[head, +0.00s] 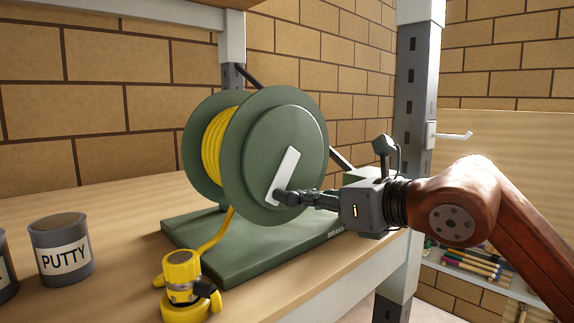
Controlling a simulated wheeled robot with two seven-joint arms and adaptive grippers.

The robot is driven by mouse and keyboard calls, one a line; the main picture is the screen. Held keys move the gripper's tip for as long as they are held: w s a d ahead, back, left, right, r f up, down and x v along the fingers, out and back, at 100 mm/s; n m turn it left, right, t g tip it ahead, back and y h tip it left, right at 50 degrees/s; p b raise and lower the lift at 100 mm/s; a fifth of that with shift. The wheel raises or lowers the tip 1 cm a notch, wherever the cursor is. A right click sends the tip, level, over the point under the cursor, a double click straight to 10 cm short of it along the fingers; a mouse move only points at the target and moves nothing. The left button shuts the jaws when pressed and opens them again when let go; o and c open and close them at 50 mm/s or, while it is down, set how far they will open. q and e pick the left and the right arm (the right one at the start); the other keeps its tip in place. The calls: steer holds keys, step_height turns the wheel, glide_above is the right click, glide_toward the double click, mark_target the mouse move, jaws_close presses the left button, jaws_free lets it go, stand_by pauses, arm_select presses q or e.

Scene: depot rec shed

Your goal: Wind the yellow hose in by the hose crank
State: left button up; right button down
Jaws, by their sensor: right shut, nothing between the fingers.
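A green hose reel (283,142) stands on a green base plate (235,265) on a wooden shelf. The yellow hose (217,150) is wound between its two discs, and a short length runs down from the drum to a yellow nozzle (181,275) at the plate's front left. The hose crank has a pale grey arm (287,172) on the near disc, slanting down to the left. My right gripper (284,197) is shut with its fingertips at the crank's lower end, nothing between them. My left gripper is out of view.
A grey can marked PUTTY (61,250) stands on the shelf at left, with another can cut off beside it. A grey perforated post (412,90) rises behind my right gripper. Bare shelf lies left of the reel.

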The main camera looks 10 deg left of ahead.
mark_target(293, 196)
steer(key=shift+s, duration=0.1)
steer(key=shift+s+a+r+b, duration=0.2)
steer(key=shift+s+a+b, duration=0.15)
steer(key=shift+s+a, duration=0.4)
steer(key=shift+d, duration=0.25)
steer(key=shift+s+a+r, duration=0.2)
steer(key=shift+s+r, duration=0.05)
steer(key=shift+s, duration=0.15)
steer(key=shift+s+a+r, duration=0.2)
steer(key=shift+s+a, duration=0.25)
steer(key=shift+s, duration=0.1)
steer(key=shift+w+d, duration=0.1)
